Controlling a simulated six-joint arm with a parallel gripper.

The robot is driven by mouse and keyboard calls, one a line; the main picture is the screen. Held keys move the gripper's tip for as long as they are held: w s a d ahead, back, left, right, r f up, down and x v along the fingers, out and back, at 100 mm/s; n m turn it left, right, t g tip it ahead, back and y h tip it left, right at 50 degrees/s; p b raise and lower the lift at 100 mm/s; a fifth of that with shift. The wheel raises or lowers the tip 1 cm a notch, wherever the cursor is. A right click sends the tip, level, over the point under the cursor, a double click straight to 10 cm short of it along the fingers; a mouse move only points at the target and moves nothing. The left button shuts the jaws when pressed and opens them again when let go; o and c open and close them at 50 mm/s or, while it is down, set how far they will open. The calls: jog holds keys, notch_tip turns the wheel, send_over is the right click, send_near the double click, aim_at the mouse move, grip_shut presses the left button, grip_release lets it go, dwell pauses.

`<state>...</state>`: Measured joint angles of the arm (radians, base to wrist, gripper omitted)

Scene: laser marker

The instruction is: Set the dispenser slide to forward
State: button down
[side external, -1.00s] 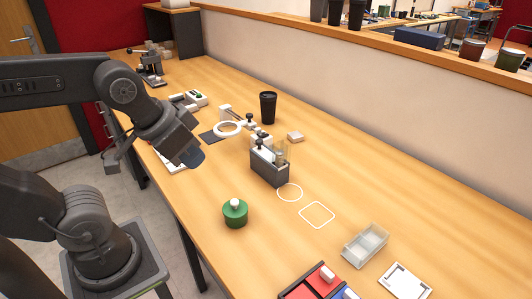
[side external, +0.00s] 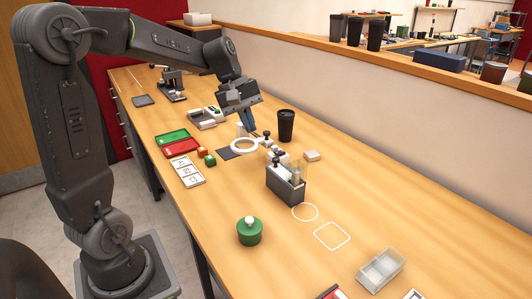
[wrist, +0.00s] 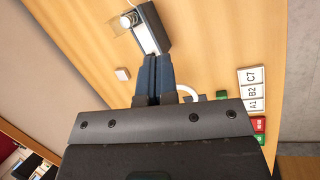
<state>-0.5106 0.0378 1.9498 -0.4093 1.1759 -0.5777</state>
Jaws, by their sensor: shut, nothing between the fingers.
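The dispenser (side external: 285,187) is a dark grey box with clear upright tubes on the bench, right of my gripper in the side view. A pale slide part with a dark knob (side external: 277,158) shows at its top left; its setting is unclear. In the wrist view the dispenser (wrist: 155,28) is at the top, with a white strip on its near side. My gripper (side external: 251,130) is shut and empty, its blue fingers pointing down behind the white ring. In the wrist view the fingers (wrist: 155,58) are together, overlapping the dispenser's near end; contact cannot be told.
A white ring (side external: 244,146) and a black cup (side external: 286,126) stand close to my gripper. A small white block (side external: 312,155), a green round pot (side external: 249,231) and a clear tray (side external: 381,269) are around. Red and green trays (side external: 176,142) lie left.

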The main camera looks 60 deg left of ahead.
jog(key=w+a+f+n+h, duration=0.1)
jog(key=w+a+f+n, duration=0.1)
jog(key=a, duration=0.6)
jog(key=w+a+f+n+t+h, duration=0.1)
jog(key=w+a+f+n+h, duration=0.1)
jog(key=a+f+n, duration=0.2)
jog(key=a+n, duration=0.3)
jog(key=shift+w+a+f, duration=0.35)
jog(key=shift+a, duration=0.05)
jog(key=w+d+f, duration=0.4)
jog(key=d+f, duration=0.4)
jog(key=d, duration=0.1)
jog(key=shift+w+d+f, duration=0.15)
jog(key=shift+w+d, duration=0.05)
jog(key=shift+w, duration=0.15)
